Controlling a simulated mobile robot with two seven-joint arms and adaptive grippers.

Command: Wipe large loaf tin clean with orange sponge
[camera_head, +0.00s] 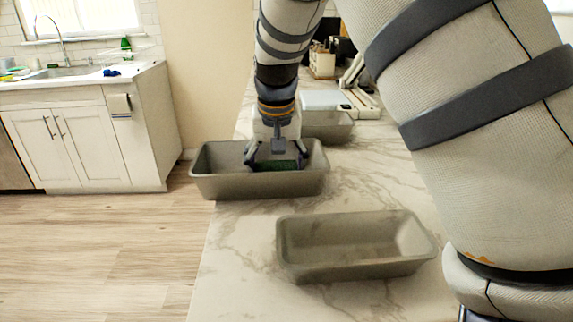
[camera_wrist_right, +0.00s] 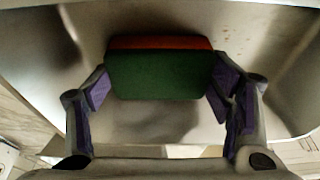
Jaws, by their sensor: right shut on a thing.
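The large loaf tin (camera_head: 225,185) is a grey metal pan at the counter's left edge, and its inside fills the right wrist view (camera_wrist_right: 262,60). Dark smudges and small brownish spots show on its inner surface. My right gripper (camera_head: 276,161) reaches down into this tin from above. It is shut on the sponge (camera_wrist_right: 160,75), which has a green face and an orange-red layer along its far edge. In the head view only a green strip of the sponge shows between the fingers, low inside the tin. Whether the sponge touches the tin is unclear. My left gripper is out of view.
Another loaf tin (camera_head: 350,270) stands nearer on the marble counter (camera_head: 240,265), and a third tin (camera_head: 325,128) stands behind. A white scale-like device (camera_head: 322,101) is at the back. A sink cabinet (camera_head: 75,140) stands across the floor. My arm covers the right side.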

